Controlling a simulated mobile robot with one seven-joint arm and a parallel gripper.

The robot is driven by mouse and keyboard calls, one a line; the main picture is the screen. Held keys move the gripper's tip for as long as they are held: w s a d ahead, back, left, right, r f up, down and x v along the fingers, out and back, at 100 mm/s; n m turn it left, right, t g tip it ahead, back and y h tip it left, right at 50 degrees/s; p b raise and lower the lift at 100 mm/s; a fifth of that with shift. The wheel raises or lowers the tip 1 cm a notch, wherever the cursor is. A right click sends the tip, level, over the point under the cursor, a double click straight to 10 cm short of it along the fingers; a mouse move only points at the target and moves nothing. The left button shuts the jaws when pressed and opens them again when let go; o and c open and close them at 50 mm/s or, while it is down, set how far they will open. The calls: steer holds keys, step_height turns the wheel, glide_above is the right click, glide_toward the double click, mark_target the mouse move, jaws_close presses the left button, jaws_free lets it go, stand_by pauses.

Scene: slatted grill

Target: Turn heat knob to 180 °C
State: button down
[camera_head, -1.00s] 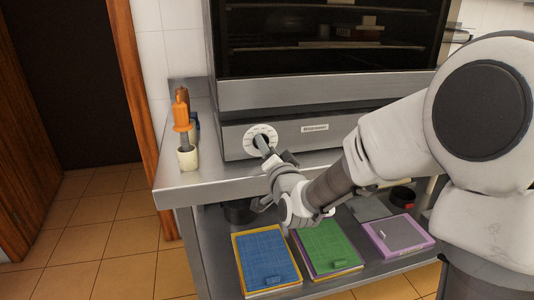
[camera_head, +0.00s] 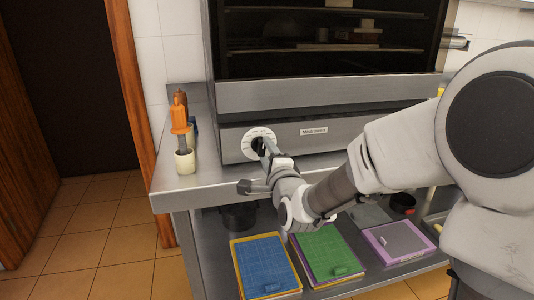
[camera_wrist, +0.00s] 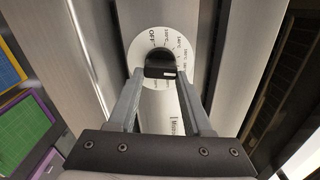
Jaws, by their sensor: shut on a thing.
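The heat knob (camera_wrist: 160,63) is a black bar-shaped knob with a small white mark on its lower right. It sits in the middle of a round white dial (camera_wrist: 141,50) with "OFF" and temperature figures around its rim. The dial also shows on the steel front panel in the head view (camera_head: 248,139). My gripper (camera_wrist: 158,75) is shut on the knob, one finger on each side of it. In the head view my gripper (camera_head: 266,147) reaches the dial from the lower right and hides part of it. I cannot tell which figure the mark meets.
The oven's dark glass door (camera_head: 330,35) is above the panel. A steel counter (camera_head: 185,190) juts out below it, with an orange-handled tool in a cup (camera_head: 185,160) at the left. Blue (camera_head: 265,265) and green (camera_head: 325,252) boards lie on the lower shelf.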

steer(key=shift+m, duration=0.7)
steer(key=shift+c, duration=1.6)
jaws_free()
steer(key=shift+s, duration=0.15)
